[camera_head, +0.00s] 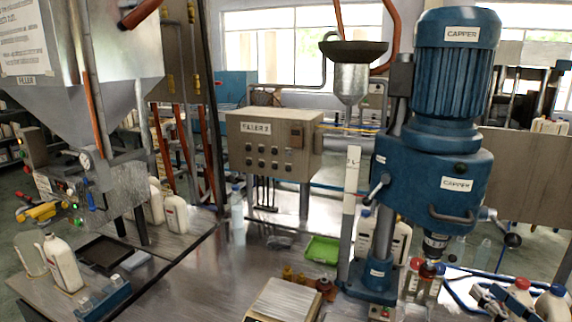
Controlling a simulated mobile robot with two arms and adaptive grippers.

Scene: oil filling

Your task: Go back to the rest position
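My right gripper (497,299) shows in the head view at the lower right edge, a small grey and dark shape. It is beside a white bottle with a red cap (521,284) and a bottle with a blue cap (557,291). I cannot tell whether it touches them. Its fingers are too small and overlapped to show whether they are open or shut. My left gripper is not in view.
The blue capper (454,180) stands right of centre on the metal table (190,290). The filler hopper (105,40) and white bottles (62,262) are at left. A control box (270,140), green tray (322,250) and scale (284,300) occupy the middle.

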